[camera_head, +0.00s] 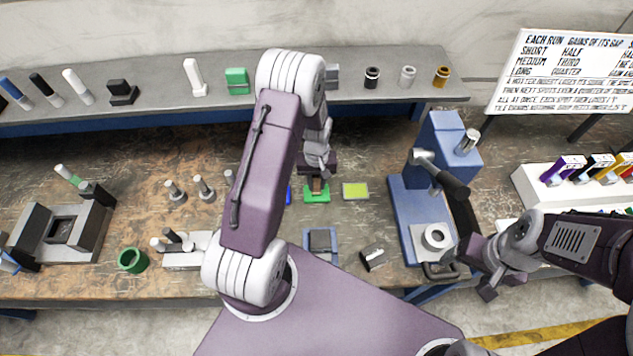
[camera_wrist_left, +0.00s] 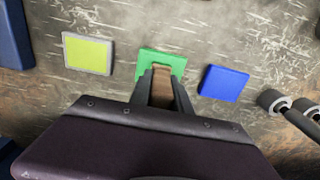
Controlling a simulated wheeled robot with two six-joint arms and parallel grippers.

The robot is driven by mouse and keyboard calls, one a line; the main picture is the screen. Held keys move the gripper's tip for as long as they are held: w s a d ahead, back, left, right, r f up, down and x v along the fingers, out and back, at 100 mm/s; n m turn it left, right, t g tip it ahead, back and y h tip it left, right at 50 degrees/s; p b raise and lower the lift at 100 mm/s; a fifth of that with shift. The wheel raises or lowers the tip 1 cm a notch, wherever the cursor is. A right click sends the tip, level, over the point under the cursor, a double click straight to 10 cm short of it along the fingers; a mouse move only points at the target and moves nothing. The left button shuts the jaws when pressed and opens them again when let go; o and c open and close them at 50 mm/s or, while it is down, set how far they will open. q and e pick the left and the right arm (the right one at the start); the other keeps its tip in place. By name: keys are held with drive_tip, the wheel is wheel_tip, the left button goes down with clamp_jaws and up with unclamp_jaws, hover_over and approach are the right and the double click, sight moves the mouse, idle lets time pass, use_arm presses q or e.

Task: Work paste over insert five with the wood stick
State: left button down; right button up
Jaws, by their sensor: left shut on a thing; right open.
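My left gripper (camera_head: 318,178) is shut on a brown wood stick (camera_head: 317,186); the stick also shows between its fingers in the left wrist view (camera_wrist_left: 162,88). The stick's end is over a green square insert (camera_head: 316,197), also seen in the left wrist view (camera_wrist_left: 150,56); whether it touches is hidden. A yellow-green insert with a pale rim (camera_head: 355,191) lies to the right of it. A blue insert (camera_wrist_left: 223,83) lies on its other side, mostly hidden by my left arm in the head view. No numbers are readable on the inserts. My right gripper (camera_head: 465,278) is open and empty.
A blue press (camera_head: 408,217) with a black-handled lever stands beside my right gripper. A blue-framed square (camera_head: 321,259) and a small metal block (camera_head: 372,258) lie near the front edge. A green ring (camera_head: 132,260) stands left. A shelf (camera_head: 153,117) with several tools runs behind.

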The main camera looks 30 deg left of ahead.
use_arm(q)
wheel_tip(320, 180, up, 7)
drive_tip(key=p, duration=0.5)
drive_tip(key=shift+f, duration=0.25)
drive_tip(key=shift+w+d+f+b, duration=0.1)
drive_tip(key=shift+f+b, duration=0.15)
drive_tip(key=shift+b, duration=0.15)
drive_tip(key=s+d+r+m+b, duration=0.1)
drive_tip(key=s+d+m+b, duration=0.3)
drive_tip(key=d+m+b, duration=0.2)
drive_tip(key=b, duration=0.2)
drive_tip(key=shift+s+d+r+b, duration=0.2)
drive_tip(key=shift+s+r+b, duration=0.05)
drive_tip(key=shift+r+b, duration=0.1)
drive_tip(key=shift+w, duration=0.1)
